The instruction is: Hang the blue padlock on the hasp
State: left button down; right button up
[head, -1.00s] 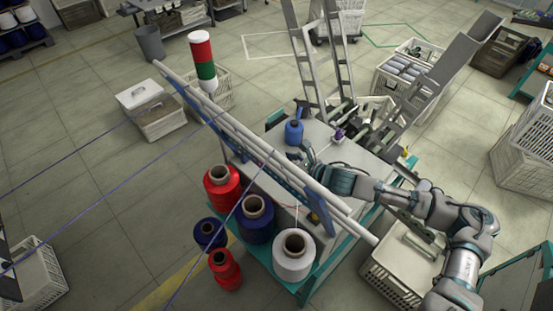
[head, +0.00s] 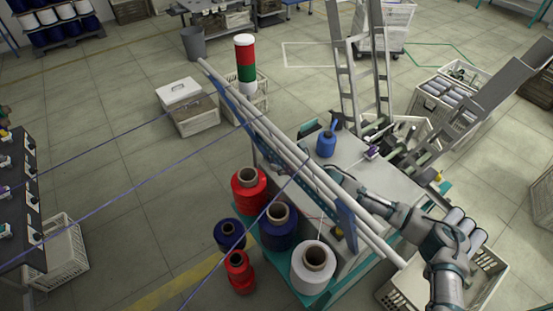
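I cannot make out a blue padlock or a hasp for certain; such parts are too small or hidden at this size. A blue, bottle-shaped object (head: 326,144) stands upright on the grey top of the winding machine (head: 375,168). My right arm comes in from the lower right. Its gripper (head: 343,180) is over the near part of the machine top, behind the white rails and below the blue object in the picture. The rails partly hide its fingers, so I cannot tell whether it is open or holds anything. My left gripper is out of view.
Long white rails (head: 262,118) slant across the machine's near side. Red, blue and white thread cones (head: 313,266) stand in front. A red-green-white signal light (head: 245,65) rises behind the rails. Crates (head: 395,295) stand at the lower right. Floor on the left is mostly clear.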

jog(key=x, duration=0.5)
jog(key=shift+s+a, duration=0.1)
jog(key=shift+s, duration=0.05)
jog(key=c, duration=1.3)
